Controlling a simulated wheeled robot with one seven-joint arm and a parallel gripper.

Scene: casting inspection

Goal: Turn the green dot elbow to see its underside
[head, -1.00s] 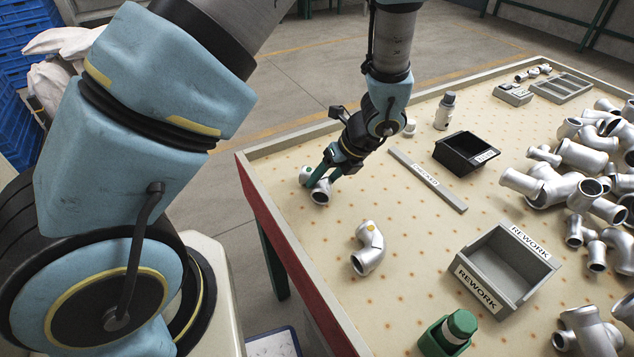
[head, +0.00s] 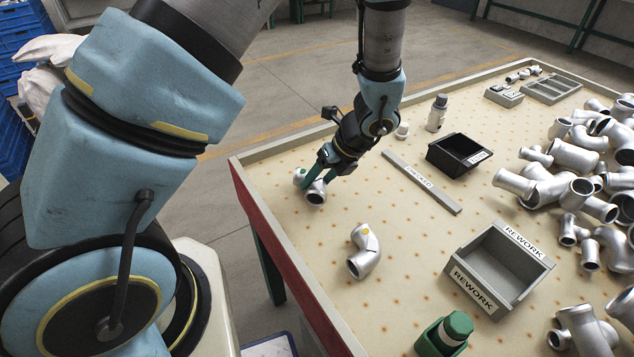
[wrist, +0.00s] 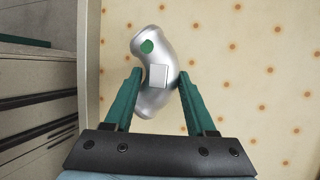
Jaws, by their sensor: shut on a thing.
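The green dot elbow (wrist: 155,75) is a silver curved pipe fitting in the wrist view. Its green dot (wrist: 147,47) is near the upper end, and a small pale square label (wrist: 158,76) is at the bend. My gripper (wrist: 160,75) has its green fingers on either side of the elbow's middle, shut on it. In the head view my gripper (head: 314,178) holds the elbow (head: 316,194) at the table's left side, an open end toward the camera. It is at or just above the table top; I cannot tell which. Its underside is hidden.
A grey REWORK tray (head: 480,286), a black bin (head: 443,157) and a flat grey bar (head: 420,181) stand to the right. Many silver fittings are piled at far right. The table's raised left edge (head: 243,187) is close to my gripper.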

